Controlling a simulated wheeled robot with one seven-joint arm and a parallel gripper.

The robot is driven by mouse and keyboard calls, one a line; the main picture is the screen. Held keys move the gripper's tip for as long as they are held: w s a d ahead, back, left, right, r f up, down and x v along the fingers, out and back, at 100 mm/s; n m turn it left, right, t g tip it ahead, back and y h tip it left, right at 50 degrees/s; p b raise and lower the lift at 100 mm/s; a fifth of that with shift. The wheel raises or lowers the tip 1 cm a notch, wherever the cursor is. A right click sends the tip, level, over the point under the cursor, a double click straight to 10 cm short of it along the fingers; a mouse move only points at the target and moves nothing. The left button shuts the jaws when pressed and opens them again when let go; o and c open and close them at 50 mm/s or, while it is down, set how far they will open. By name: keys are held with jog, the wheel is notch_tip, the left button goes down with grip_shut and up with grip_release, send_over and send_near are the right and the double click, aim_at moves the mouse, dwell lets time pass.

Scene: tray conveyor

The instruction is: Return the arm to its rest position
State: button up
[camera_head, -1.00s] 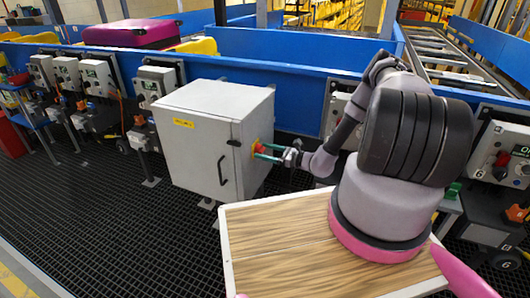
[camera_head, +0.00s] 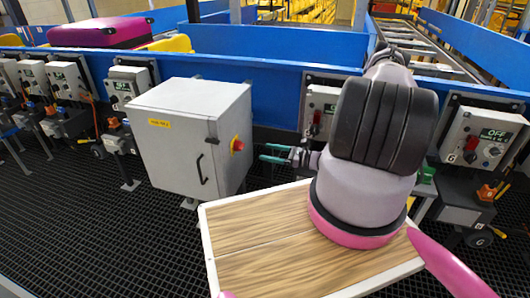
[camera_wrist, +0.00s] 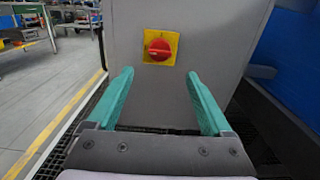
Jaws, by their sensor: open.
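My gripper (camera_head: 276,153) has teal fingers and is open and empty. In the head view it is right of the grey cabinet (camera_head: 170,150), apart from the red rotary switch (camera_head: 237,144) on the cabinet's side. In the wrist view the two teal fingers (camera_wrist: 160,100) are spread wide. The red knob on its yellow plate (camera_wrist: 160,48) shows beyond and between them, with nothing held. My arm stands over the wood-topped board and partly hides the blue conveyor side behind.
A blue conveyor wall (camera_head: 270,90) runs behind the cabinet. Control boxes (camera_head: 485,140) stand at the right and others at the left. A pink suitcase (camera_head: 100,32) lies on the conveyor. Black grating floor (camera_head: 90,220) is clear at the left front.

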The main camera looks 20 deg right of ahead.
dwell(0.3)
jog(key=s+a+r+n+g+h, duration=0.2)
jog(key=r+n+g, duration=0.4)
jog(key=r, duration=0.8)
jog(key=s+a+r+n+g+h, duration=0.2)
jog(key=r+n+g, duration=0.45)
jog(key=r, duration=0.85)
jog(key=s+r+n+t+h, duration=0.8)
jog(key=s+r, duration=1.1)
jog(key=r, duration=0.4)
jog(key=shift+s+r+t+h, duration=0.3)
jog(key=shift+r+t, duration=0.1)
jog(key=shift+t, duration=0.15)
jog(key=shift+w, duration=0.1)
